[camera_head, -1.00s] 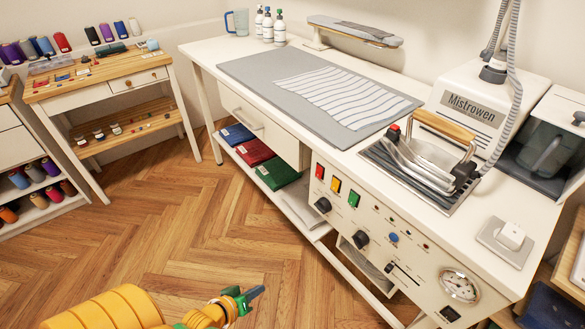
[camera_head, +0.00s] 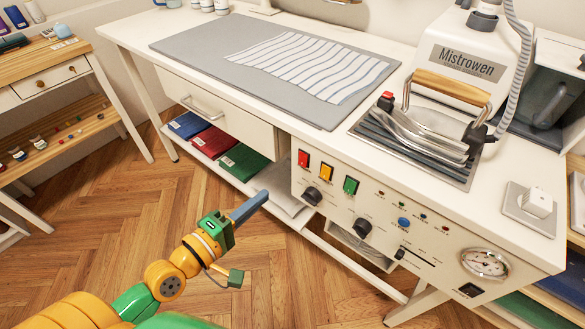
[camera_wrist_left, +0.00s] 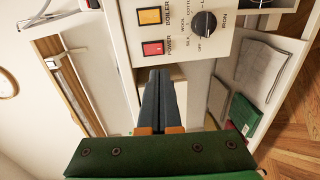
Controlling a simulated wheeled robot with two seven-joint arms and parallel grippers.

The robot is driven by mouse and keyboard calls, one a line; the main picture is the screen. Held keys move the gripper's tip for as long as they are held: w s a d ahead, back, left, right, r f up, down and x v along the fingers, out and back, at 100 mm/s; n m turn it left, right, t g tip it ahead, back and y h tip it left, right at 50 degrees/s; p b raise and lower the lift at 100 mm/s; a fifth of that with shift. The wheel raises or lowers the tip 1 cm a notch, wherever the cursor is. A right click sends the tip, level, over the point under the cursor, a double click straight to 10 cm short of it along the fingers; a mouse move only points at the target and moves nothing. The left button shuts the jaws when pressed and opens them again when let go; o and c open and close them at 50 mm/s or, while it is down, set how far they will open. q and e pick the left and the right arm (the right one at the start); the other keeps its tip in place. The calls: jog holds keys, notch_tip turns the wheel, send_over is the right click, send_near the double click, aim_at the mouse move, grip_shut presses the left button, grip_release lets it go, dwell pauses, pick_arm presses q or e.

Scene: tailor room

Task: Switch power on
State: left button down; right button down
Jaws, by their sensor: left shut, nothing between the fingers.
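The red power switch (camera_head: 303,158) is at the left end of the control panel (camera_head: 390,225) on the front of the ironing station. In the left wrist view the red switch (camera_wrist_left: 152,48) carries the label "POWER" and lies just beyond my fingertips. My left gripper (camera_head: 262,196) is shut and empty, in front of and a little below-left of the panel in the head view. Its fingers (camera_wrist_left: 156,75) point toward the switch and appear apart from it. I cannot tell the switch's on or off position. My right gripper is not in view.
A yellow switch (camera_head: 326,173), labelled "BOILER" in the wrist view, and a green switch (camera_head: 350,186) sit beside the red one. A black knob (camera_head: 312,196) is below them. An iron (camera_head: 430,140) rests above. Folded cloths (camera_head: 244,165) lie on the shelf at left.

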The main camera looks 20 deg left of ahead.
aim_at(302, 164)
pick_arm(q)
jog(key=x, duration=1.2)
jog(key=shift+d, duration=0.1)
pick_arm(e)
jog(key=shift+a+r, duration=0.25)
pick_arm(q)
jog(key=t+b, duration=0.1)
jog(key=b, duration=0.2)
jog(key=shift+w+f+b, duration=0.1)
jog(key=shift+f+b, duration=0.3)
jog(key=shift+r+p, duration=0.35)
jog(key=shift+r, duration=0.05)
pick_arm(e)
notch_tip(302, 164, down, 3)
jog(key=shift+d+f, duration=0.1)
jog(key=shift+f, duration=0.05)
pick_arm(q)
jog(key=shift+f, duration=0.1)
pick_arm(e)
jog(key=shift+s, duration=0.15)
